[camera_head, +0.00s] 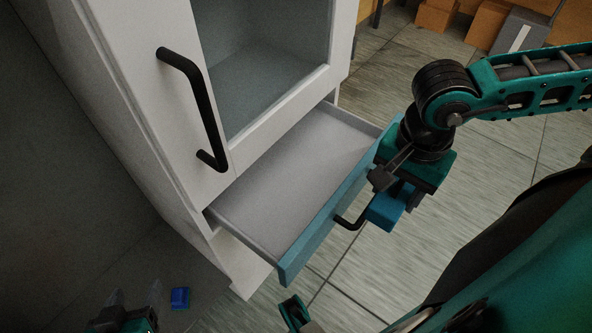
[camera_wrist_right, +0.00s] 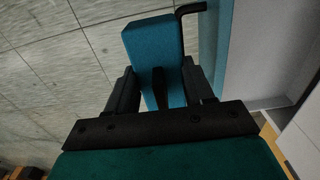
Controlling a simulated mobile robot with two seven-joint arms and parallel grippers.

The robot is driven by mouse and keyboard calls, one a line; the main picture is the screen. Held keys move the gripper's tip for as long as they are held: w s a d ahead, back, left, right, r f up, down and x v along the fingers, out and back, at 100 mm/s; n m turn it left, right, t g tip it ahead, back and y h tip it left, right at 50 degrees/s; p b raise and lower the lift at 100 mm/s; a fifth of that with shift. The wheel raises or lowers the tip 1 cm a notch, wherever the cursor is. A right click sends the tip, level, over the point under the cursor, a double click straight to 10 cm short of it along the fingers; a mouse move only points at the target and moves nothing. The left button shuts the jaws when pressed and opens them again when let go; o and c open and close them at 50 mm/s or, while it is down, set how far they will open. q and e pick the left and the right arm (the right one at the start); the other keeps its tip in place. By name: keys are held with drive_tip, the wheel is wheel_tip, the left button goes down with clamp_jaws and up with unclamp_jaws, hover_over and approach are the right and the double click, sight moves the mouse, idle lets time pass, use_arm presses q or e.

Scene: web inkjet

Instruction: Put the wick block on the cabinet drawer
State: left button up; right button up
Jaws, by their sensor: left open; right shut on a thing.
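The wick block appears to be the blue block (camera_head: 384,212) held in my right gripper (camera_head: 388,190). The right wrist view shows the block (camera_wrist_right: 152,45) clamped between the two dark fingers. It is just outside the open cabinet drawer (camera_head: 290,165), close to the drawer's blue front and black handle (camera_head: 349,223). The visible drawer floor is empty. My left gripper (camera_head: 135,297) is open and low at the bottom left, apart from the drawer.
The white cabinet (camera_head: 130,60) has a glass door with a black handle (camera_head: 205,110) above the drawer. A small blue block (camera_head: 180,298) lies on the floor near my left gripper. Cardboard boxes (camera_head: 487,22) stand at the back right. Tiled floor is clear right of the drawer.

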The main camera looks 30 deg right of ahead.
drive_tip(key=w+a, duration=0.4)
drive_tip(key=w, duration=0.4)
drive_tip(key=w+a, duration=0.3)
drive_tip(key=w, duration=0.6)
wheel_tip(320, 180, down, 7)
drive_tip(key=shift+w+a+f+b, duration=0.1)
drive_tip(key=shift+w+f+b, duration=0.1)
drive_tip(key=shift+b, duration=0.9)
wheel_tip(320, 180, down, 4)
drive_tip(key=shift+b, duration=0.6)
drive_tip(key=shift+w+a+f, duration=0.1)
drive_tip(key=shift+w, duration=0.05)
drive_tip(key=o, duration=1.5)
use_arm(q)
drive_tip(key=p, duration=0.1)
drive_tip(key=f+p, duration=0.1)
drive_tip(key=p, duration=0.1)
drive_tip(key=shift+s+f, duration=0.25)
drive_tip(key=shift+s, duration=0.1)
use_arm(e)
wheel_tip(320, 180, up, 12)
